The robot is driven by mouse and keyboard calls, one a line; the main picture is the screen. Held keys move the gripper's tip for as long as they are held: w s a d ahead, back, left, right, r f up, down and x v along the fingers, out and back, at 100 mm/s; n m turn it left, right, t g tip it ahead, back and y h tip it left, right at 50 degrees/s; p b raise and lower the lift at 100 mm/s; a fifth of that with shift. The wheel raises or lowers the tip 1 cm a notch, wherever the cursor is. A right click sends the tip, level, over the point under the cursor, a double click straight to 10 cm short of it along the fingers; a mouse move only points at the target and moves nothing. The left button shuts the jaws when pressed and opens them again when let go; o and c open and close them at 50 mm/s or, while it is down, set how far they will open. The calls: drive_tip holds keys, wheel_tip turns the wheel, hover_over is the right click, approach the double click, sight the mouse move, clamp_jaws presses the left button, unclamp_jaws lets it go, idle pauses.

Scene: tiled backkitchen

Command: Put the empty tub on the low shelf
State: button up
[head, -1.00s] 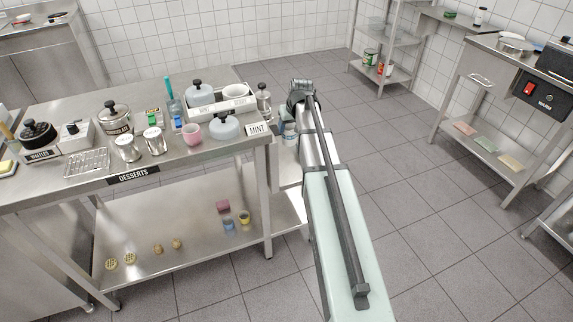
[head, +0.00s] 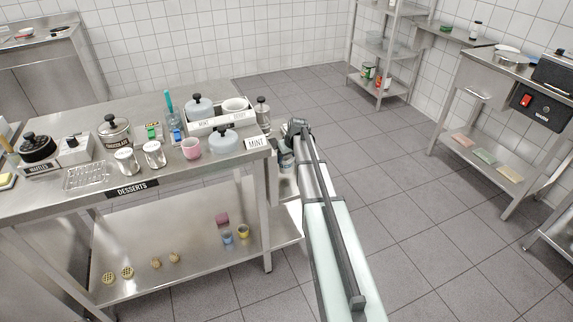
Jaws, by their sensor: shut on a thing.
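My gripper (head: 289,151) is beside the right end of the dessert table, mostly hidden by my own arm. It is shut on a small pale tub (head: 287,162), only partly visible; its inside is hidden. The tub is in the air, just right of the table's right edge. The low shelf (head: 185,255) is the steel undershelf of the dessert table. It holds a pink block (head: 222,218), a blue cup (head: 227,238) and a yellow cup (head: 243,231) towards its right, with several small round baked pieces (head: 127,272) at the front left.
A table leg (head: 267,225) stands at the shelf's front right. The shelf's middle has bare room.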

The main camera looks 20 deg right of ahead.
sight(287, 163)
drive_tip(key=shift+f, duration=1.9)
drive_tip(key=shift+f, duration=0.15)
drive_tip(key=o, duration=1.3)
drive_tip(key=v, duration=1.2)
drive_tip(key=shift+r, duration=0.25)
